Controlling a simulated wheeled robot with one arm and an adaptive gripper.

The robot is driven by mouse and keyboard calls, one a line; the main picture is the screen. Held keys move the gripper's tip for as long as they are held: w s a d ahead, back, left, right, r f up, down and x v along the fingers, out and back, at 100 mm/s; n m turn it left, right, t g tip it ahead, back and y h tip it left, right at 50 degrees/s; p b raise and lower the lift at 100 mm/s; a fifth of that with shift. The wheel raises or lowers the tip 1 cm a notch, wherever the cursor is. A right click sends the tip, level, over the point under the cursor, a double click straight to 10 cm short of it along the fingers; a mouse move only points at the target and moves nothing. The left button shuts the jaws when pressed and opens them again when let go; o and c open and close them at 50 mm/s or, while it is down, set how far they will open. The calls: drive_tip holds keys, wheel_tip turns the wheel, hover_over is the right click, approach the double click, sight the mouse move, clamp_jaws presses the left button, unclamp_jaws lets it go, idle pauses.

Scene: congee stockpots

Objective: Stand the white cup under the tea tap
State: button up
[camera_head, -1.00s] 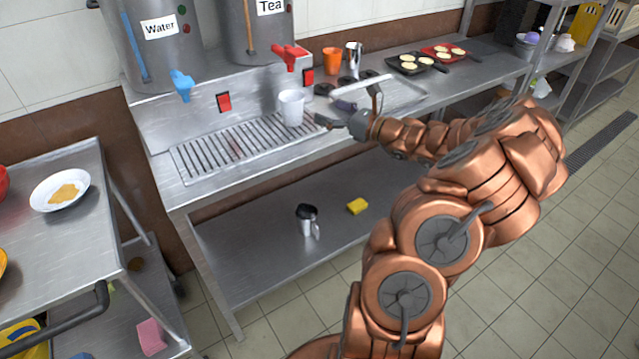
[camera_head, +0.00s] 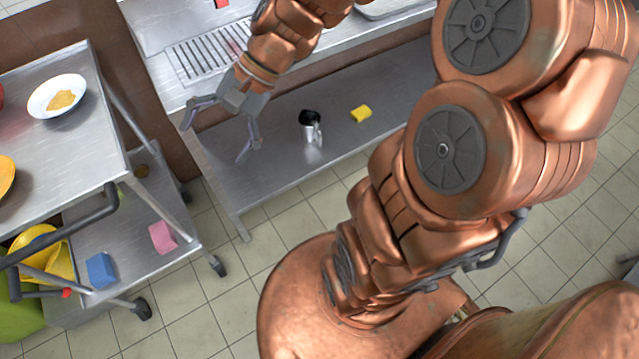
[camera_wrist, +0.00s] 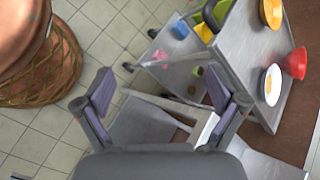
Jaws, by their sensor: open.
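The white cup does not show in either current view, and the tea tap is out of view too. The slotted drip tray (camera_head: 185,62) of the dispenser counter shows at the top of the head view, partly behind my arm. My gripper (camera_head: 214,140) is open and empty, apart from the tray, in front of the counter's left end and pointing downward. In the wrist view my gripper (camera_wrist: 160,80) has its two fingers spread with nothing between them.
A steel cart stands at left with a white plate (camera_head: 45,98) on top and a pink sponge (camera_head: 162,237) and blue sponge (camera_head: 100,270) below. Tiled floor is open between.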

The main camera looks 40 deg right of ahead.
drive_tip(key=s+d+f+n+g+h, duration=0.1)
drive_tip(key=s+d+n+h, duration=0.3)
drive_tip(key=s, duration=0.4)
drive_tip(key=s+d+f+n+g+h, duration=0.1)
drive_tip(key=s+d+f+n+h, duration=0.1)
drive_tip(key=s+d+n+h, duration=0.3)
drive_tip(key=s, duration=0.3)
drive_tip(key=shift+s, duration=0.4)
drive_tip(key=shift+a, duration=0.1)
